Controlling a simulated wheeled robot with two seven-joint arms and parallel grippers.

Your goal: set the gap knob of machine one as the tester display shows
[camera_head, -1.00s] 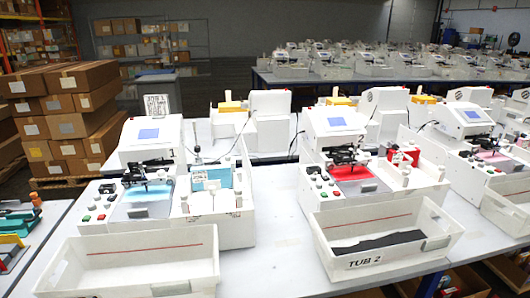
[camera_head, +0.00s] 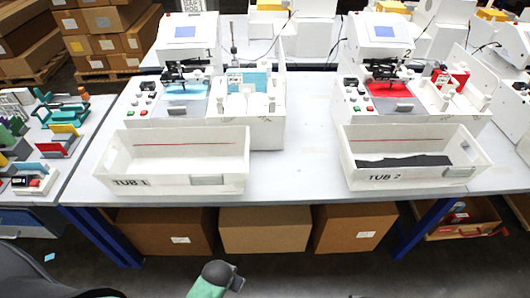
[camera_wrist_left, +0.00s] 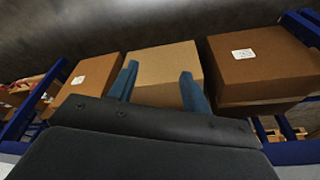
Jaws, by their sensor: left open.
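Machine one (camera_head: 185,52), white and marked 1, stands on the table behind the tub labelled TUB 1, with a blue pad under its pen arm. Its screen (camera_head: 186,31) is lit blue, with no readable text. Several small dark knobs and coloured buttons sit on its panel (camera_head: 145,96); I cannot tell which knob is the gap knob or read its setting. I cannot identify a tester display. My left gripper (camera_wrist_left: 159,88), with two blue fingers spread apart and nothing between them, faces cardboard boxes under the table in the left wrist view. My right gripper is not seen.
TUB 1 (camera_head: 200,160) stands empty in front of machine one. Machine two (camera_head: 385,50) and TUB 2 (camera_head: 410,145), with dark sheets inside, stand to the right. Cardboard boxes (camera_head: 265,230) lie under the table. A side table with coloured items (camera_head: 62,130) is at left.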

